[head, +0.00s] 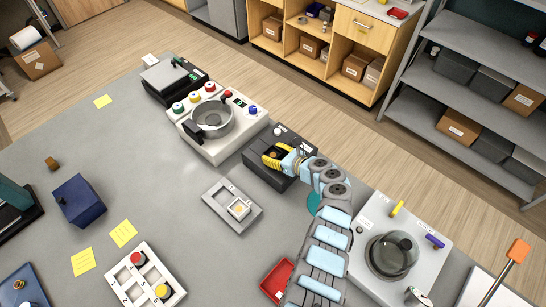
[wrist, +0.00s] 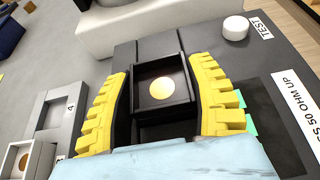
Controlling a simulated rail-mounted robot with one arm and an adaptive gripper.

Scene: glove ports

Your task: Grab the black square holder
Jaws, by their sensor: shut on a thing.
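The black square holder (wrist: 165,111) is an open square tray with a round copper-coloured disc (wrist: 160,88) in its middle. My gripper (wrist: 162,65) has its yellow ribbed fingers on both sides of it, shut on it. In the head view my gripper (head: 272,158) is over the black test box (head: 262,177), where the fingers mostly hide the holder. The test box has a white button (wrist: 236,27), a TEST label and a label reading "50 OHM UP". I cannot tell whether the holder rests on the box or is raised slightly.
A grey two-slot tray (head: 219,206) with a pale square holder (head: 239,208) lies in front of the box. A white station with a round chamber (head: 213,117) stands behind left. Another chamber station (head: 391,255) stands right.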

